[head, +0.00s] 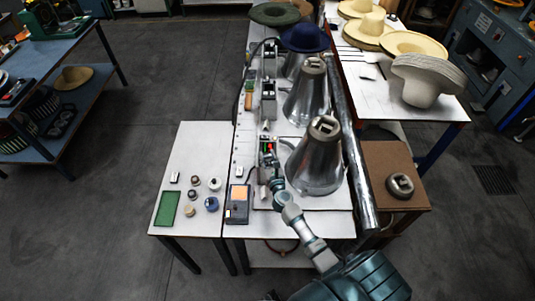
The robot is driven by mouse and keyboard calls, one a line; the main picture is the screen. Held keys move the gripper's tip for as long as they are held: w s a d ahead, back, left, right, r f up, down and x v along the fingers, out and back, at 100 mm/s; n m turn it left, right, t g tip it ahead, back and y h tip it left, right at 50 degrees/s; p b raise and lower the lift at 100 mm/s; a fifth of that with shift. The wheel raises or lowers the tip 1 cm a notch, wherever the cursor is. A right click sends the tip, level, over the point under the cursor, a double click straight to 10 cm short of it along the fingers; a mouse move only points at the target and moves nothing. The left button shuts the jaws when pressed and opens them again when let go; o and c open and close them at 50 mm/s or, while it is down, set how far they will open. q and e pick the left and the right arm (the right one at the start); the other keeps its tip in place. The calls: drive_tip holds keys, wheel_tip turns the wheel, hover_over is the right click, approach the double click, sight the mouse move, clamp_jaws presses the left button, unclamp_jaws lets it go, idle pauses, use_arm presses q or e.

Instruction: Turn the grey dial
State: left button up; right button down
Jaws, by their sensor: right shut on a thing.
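My right gripper (269,163) reaches up from the lower right, its fingertips at a small control box (267,147) with a red light, left of the nearest metal cone. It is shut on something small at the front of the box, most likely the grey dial. The gripper covers that spot, so the dial itself and its angle cannot be made out. My left gripper is not in view.
The nearest shiny press cone (316,165) stands close to the right of my gripper, with another cone (307,95) behind it. Left are a grey box with an orange panel (238,194), a green tray (167,208) and several small round parts. Straw hats (413,45) lie at upper right.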

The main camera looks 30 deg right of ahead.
drive_tip(key=n+y, duration=0.2)
drive_tip(key=y, duration=0.2)
drive_tip(key=shift+s+d+f+n, duration=0.1)
drive_tip(key=shift+f+n, duration=0.15)
drive_tip(key=shift+n, duration=0.15)
drive_tip(key=shift+n+y+b, duration=0.6)
drive_tip(key=shift+n+y, duration=0.8)
drive_tip(key=shift+y, duration=1.3)
drive_tip(key=c, duration=1.2)
unclamp_jaws()
drive_tip(key=o, duration=0.4)
drive_tip(key=shift+s+r, duration=0.1)
drive_tip(key=shift+r, duration=0.1)
drive_tip(key=shift+o, duration=0.2)
drive_tip(key=shift+d, duration=0.1)
drive_tip(key=v, duration=1.2)
drive_tip(key=shift+f, duration=0.1)
